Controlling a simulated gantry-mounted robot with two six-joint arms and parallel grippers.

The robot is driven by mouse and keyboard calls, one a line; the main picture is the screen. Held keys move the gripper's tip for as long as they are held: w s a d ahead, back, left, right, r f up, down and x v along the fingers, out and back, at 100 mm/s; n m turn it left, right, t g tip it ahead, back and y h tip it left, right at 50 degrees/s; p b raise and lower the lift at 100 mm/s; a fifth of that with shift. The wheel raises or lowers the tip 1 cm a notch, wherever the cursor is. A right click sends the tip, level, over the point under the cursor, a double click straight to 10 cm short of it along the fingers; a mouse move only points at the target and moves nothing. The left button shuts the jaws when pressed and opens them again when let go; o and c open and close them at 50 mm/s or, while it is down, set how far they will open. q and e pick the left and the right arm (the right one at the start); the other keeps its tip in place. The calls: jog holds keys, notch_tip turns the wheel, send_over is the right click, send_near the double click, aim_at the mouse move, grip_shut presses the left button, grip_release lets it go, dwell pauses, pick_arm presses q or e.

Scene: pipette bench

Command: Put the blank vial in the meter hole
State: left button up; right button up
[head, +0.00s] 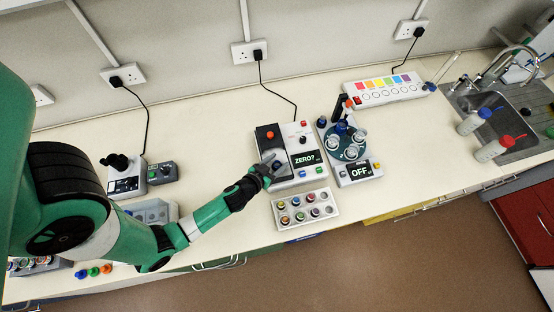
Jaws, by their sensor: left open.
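The meter (290,138) is a white box on the bench with a dark panel, an orange-red knob and a display reading "ZERO?". My left gripper (268,168) is over the meter's front left part, fingers open, and covers part of it. I cannot make out the meter hole or whether a vial is between or below the fingers. A white rack (333,211) in front of the meter holds several vials with coloured caps. I cannot tell which vial is the blank. My right gripper is not in view.
Right of the meter stands a device with a round teal carousel (353,153) of glassware and an "OFF" display. A white strip (384,90) with coloured squares lies behind it. A sink (500,110) and two bottles are at the right. The bench between the left-hand devices and the meter is mostly clear.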

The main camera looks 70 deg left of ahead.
pick_arm(q)
jog(key=shift+d, duration=0.1)
jog(key=b+v, duration=0.2)
jog(key=v, duration=1)
jog(key=shift+b, duration=0.3)
